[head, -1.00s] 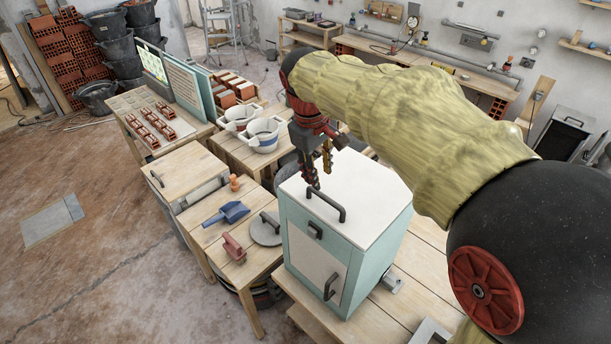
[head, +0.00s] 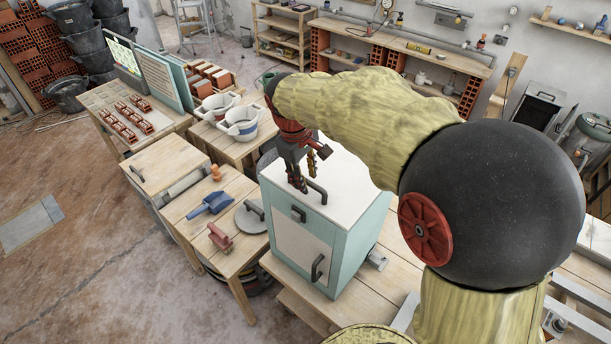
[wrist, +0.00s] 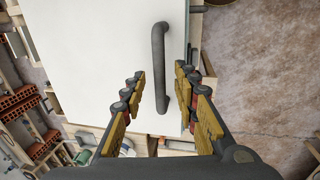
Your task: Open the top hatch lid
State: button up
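The top hatch lid (head: 318,172) is a white panel on a pale teal box (head: 345,232), and it lies flat and closed. Its dark bar handle (head: 318,192) sits near the front edge and also shows in the wrist view (wrist: 159,62). My gripper (head: 303,186) is just above the lid beside the handle. In the wrist view my gripper (wrist: 162,88) is open, and the near part of the handle appears between its two yellow-padded fingers. I cannot tell whether a finger touches the handle. The box front has a small dark handle (head: 299,214) and a larger lower one (head: 317,268).
The box stands on a wooden table (head: 395,262). To its left, a lower table holds a round grey lid (head: 250,219), a blue scoop (head: 211,203) and a red tool (head: 220,237). White buckets (head: 242,122) stand behind. Open floor lies at the far left.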

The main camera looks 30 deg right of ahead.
jog(key=shift+c, duration=0.7)
grip_shut()
